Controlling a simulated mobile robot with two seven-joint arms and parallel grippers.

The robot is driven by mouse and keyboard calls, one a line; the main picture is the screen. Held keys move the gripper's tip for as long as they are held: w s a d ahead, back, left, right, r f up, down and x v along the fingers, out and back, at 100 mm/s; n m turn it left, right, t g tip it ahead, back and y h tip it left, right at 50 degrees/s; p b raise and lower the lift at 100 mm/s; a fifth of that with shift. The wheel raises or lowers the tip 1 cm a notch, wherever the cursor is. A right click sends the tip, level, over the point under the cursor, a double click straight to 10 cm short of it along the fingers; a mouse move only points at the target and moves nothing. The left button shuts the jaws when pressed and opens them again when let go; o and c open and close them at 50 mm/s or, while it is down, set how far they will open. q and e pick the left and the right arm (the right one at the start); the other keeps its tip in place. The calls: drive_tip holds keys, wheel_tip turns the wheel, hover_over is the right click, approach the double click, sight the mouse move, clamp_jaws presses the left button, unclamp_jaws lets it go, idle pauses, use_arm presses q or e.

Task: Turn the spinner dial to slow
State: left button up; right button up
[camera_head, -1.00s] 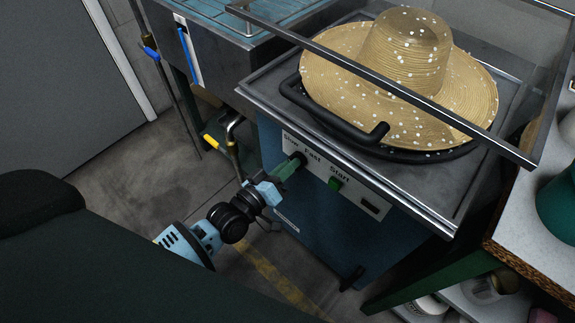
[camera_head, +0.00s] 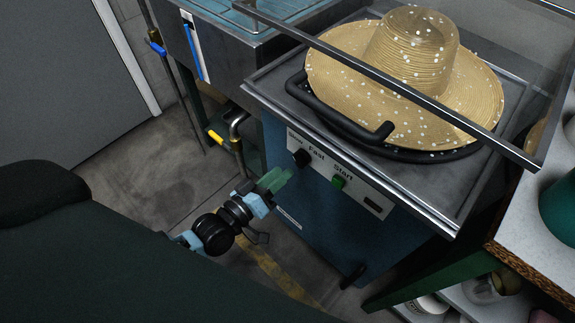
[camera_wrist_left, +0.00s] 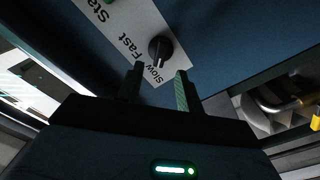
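The spinner dial (camera_head: 301,158) is a black knob on the white label strip of the blue press cabinet, between the words Slow and Fast. In the left wrist view the dial (camera_wrist_left: 160,47) stands clear beyond my fingertips, and its ridge appears to point down toward the word Slow. My left gripper (camera_head: 279,178) is in front of the panel, below and left of the dial, apart from it. The wrist view shows its two fingers (camera_wrist_left: 160,71) spread with nothing between them. My right gripper is not in view.
A green start button (camera_head: 338,182) is right of the dial. Above, a straw hat (camera_head: 412,50) sits on the press under a metal frame bar (camera_head: 380,84), with a black curved handle (camera_head: 340,124) in front. A pipe with a yellow-handled valve (camera_head: 216,138) is left of the cabinet.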

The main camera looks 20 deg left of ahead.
use_arm(q)
drive_tip(key=shift+v, duration=1.45)
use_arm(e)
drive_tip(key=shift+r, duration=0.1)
